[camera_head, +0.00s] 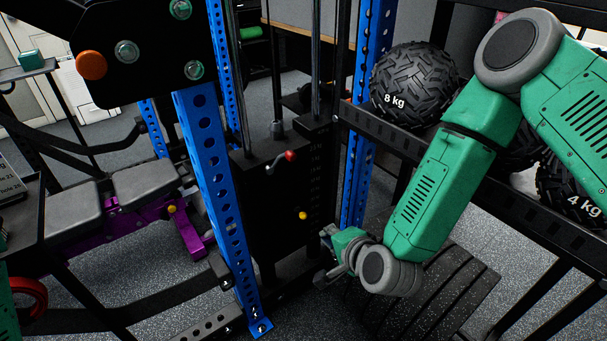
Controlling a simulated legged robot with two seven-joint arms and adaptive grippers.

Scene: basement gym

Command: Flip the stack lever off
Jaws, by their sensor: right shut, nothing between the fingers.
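The stack lever (280,161) has a red knob on a short metal arm. It sits on the front of the black weight stack (270,205), with its knob pointing to the right and slightly up. A yellow knob (303,216) is lower on the same stack. My right gripper (324,276) is shut and empty. It is below and to the right of the lever, clearly apart from it in the picture. Its fingers are small and dark, partly lost against the dark background. My left gripper is not in view.
Blue perforated uprights (213,185) stand either side of the stack. A rack at right holds black balls, one marked 8 kg (413,84). A grey and purple bench (145,188) is at left. Black plates (440,295) lie below my right arm.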

